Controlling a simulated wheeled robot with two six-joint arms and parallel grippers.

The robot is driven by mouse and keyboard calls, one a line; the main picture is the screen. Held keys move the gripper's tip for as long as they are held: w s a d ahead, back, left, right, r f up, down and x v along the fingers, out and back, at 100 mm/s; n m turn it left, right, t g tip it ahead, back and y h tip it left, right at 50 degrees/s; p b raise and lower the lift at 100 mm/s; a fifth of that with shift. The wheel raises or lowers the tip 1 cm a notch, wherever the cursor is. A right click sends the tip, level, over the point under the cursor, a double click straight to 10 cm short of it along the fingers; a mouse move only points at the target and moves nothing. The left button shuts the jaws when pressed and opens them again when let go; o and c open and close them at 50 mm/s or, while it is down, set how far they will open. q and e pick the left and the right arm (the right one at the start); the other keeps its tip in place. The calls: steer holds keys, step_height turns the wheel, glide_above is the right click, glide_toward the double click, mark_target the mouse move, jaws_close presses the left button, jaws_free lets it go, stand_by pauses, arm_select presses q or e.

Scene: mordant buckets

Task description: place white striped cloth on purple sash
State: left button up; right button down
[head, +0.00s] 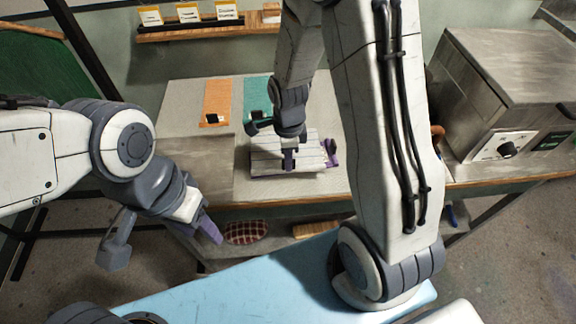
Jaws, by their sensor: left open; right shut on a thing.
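The white striped cloth (265,161) is spread over the pale table top, below my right gripper (289,152). My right gripper is shut on the cloth from above, near its middle. The purple sash (333,150) is mostly hidden under the cloth, with purple showing at the right end and along the near edge. I cannot tell whether the cloth rests fully on the sash or is slightly above it. My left gripper (161,240) is open and empty, in front of the table's left part, with its fingers wide apart.
An orange cloth (217,96) and a teal cloth (257,90) lie at the back of the table, with small dark objects at their near ends. A metal box with a dial (507,100) stands right. A lower shelf holds a checkered round item (246,233).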

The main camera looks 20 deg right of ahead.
steer(key=shift+f, duration=1.65)
steer(key=shift+f, duration=0.1)
steer(key=shift+f, duration=0.15)
steer(key=c, duration=0.9)
jaws_free()
steer(key=shift+c, duration=0.2)
steer(key=shift+r, duration=0.2)
